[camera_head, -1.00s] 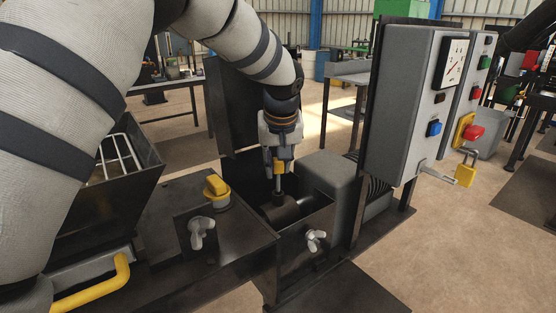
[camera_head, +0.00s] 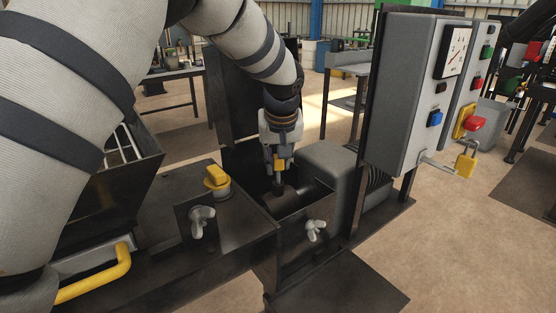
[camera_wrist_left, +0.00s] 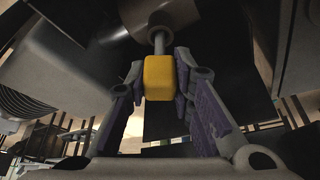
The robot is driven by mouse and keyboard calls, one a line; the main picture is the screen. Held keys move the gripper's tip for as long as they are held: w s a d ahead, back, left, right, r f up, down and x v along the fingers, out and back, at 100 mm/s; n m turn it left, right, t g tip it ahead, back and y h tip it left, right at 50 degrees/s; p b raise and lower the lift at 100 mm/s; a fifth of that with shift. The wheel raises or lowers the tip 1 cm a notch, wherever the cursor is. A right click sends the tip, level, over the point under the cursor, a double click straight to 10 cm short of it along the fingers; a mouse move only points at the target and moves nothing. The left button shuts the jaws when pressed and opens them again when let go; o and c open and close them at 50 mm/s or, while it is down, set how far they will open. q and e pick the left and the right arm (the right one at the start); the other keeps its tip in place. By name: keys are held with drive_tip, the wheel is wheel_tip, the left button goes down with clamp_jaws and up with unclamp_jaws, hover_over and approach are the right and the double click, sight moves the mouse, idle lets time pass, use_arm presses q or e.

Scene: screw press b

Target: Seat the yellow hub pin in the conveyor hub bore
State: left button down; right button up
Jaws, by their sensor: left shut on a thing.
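My left gripper (camera_head: 279,167) points down over the open metal trough and is shut on the yellow hub pin (camera_head: 279,162). The pin's yellow block head (camera_wrist_left: 160,78) sits between the purple-padded fingers in the left wrist view. Its grey shank (camera_wrist_left: 159,43) runs from the head to the conveyor hub (camera_wrist_left: 165,14). In the head view the hub (camera_head: 291,198) is a grey cylinder in the trough, with a dark collar under the pin. The shank's end is hidden at the collar, so its depth in the bore cannot be told. My right gripper is not in view.
The trough's front wall (camera_head: 305,239) has a grey wing nut (camera_head: 315,230). A grey motor housing (camera_head: 328,166) stands close on the right. A control box (camera_head: 402,95) with a padlock (camera_head: 466,163) stands further right. A yellow knob (camera_head: 217,178) is on the left deck.

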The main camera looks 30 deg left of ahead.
use_arm(q)
drive_tip(key=shift+f, duration=0.1)
idle(0.3)
drive_tip(key=shift+f, duration=0.55)
drive_tip(key=c, duration=1.3)
unclamp_jaws()
drive_tip(key=shift+r, duration=0.1)
drive_tip(key=shift+v, duration=1.4)
